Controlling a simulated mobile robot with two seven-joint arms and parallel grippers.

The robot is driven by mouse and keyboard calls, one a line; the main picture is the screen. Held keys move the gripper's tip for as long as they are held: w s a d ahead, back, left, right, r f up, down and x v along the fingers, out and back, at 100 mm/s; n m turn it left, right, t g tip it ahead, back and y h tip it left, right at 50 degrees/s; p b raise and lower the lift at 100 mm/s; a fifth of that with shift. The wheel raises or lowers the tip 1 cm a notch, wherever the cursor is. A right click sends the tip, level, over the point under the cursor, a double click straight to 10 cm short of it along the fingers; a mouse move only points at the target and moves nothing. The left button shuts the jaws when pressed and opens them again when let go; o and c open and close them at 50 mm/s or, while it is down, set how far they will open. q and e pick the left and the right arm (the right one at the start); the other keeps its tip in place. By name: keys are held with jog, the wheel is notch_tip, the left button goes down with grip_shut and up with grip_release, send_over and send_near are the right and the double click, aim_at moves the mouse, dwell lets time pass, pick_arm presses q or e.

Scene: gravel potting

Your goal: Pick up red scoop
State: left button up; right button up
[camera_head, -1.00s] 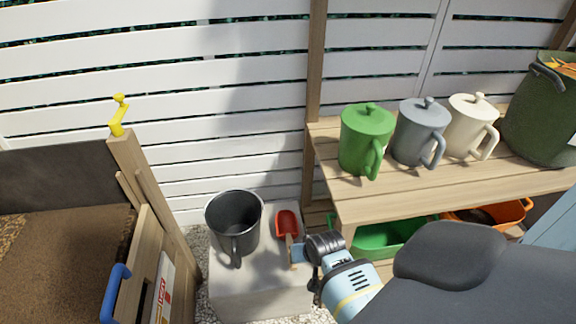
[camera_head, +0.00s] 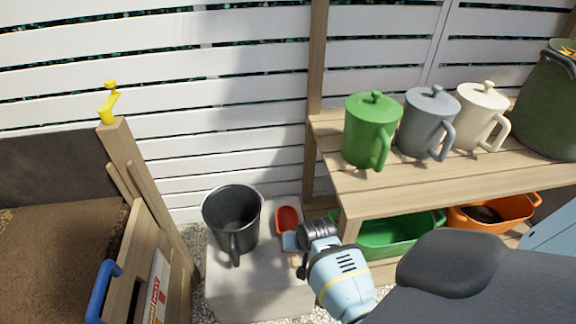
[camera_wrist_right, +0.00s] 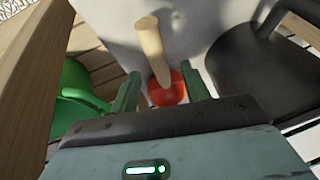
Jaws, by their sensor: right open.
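The red scoop (camera_head: 287,219) lies on the pale stone block (camera_head: 250,284), right of the dark grey mug. In the right wrist view the scoop's wooden handle (camera_wrist_right: 150,47) rises between the open green fingers of my right gripper (camera_wrist_right: 160,92). I cannot tell whether the fingers touch the handle. My left gripper is not in view.
The dark grey mug (camera_head: 233,219) stands close left of the scoop. A wooden shelf (camera_head: 440,182) with green, grey and cream lidded jugs is to the right, with green (camera_head: 395,232) and orange (camera_head: 490,214) bins below. A wooden post stands at the left.

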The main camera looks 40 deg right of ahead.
jog(key=b+x, duration=0.2)
jog(key=x, duration=0.2)
jog(key=shift+w+d+f+b, duration=0.2)
jog(key=shift+w+f+b, duration=0.05)
jog(key=shift+f+b, duration=0.05)
jog(key=shift+r, duration=0.1)
jog(key=shift+c, duration=0.2)
grip_shut()
